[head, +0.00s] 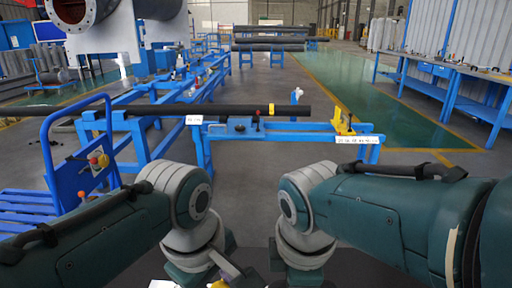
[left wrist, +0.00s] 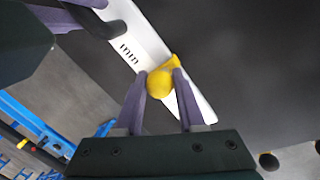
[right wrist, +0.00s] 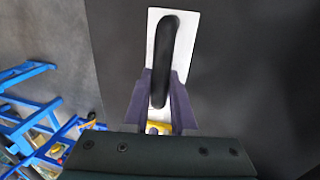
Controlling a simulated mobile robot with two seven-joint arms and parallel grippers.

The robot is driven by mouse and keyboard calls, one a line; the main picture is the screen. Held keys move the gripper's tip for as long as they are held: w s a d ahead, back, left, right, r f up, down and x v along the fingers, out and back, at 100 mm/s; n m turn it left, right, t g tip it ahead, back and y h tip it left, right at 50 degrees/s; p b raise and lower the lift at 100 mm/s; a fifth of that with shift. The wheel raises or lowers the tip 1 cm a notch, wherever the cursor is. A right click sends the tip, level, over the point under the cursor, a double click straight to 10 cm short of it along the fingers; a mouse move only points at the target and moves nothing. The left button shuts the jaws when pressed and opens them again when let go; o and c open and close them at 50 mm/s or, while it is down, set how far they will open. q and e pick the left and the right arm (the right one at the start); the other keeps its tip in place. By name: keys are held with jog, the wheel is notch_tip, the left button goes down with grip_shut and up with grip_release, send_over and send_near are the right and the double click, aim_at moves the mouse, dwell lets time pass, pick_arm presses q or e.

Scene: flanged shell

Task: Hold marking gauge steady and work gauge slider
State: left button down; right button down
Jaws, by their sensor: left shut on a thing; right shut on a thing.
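The marking gauge (left wrist: 144,47) is a flat white bar with "mm" printed on it. Its yellow gauge slider (left wrist: 160,82) has a round knob. My left gripper (left wrist: 160,76) is shut on this knob, one finger on each side. In the right wrist view, the gauge's white plate (right wrist: 185,30) carries a black handle (right wrist: 161,60). My right gripper (right wrist: 160,82) is shut on that handle. A bit of yellow (right wrist: 157,127) shows low between its fingers. In the head view my grippers are mostly hidden at the bottom edge, where small white and yellow parts show.
A dark surface (left wrist: 245,60) lies beneath the gauge. Ahead stand a blue frame (head: 280,135) with a long dark pipe (head: 150,110), and a blue cart (head: 45,195) at left. Blue workbenches (head: 440,75) line the right. Grey floor lies between.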

pick_arm(q)
jog(key=shift+a, duration=2.55)
jog(key=c, duration=0.5)
grip_release()
jog(key=shift+r, duration=0.1)
notch_tip(320, 180, up, 12)
jog(key=s+a, duration=0.1)
jog(key=s, duration=0.1)
jog(key=shift+f, duration=0.2)
jog(key=shift+a, duration=0.1)
pick_arm(e)
jog(key=c, duration=0.7)
grip_release()
jog(key=shift+o, duration=0.2)
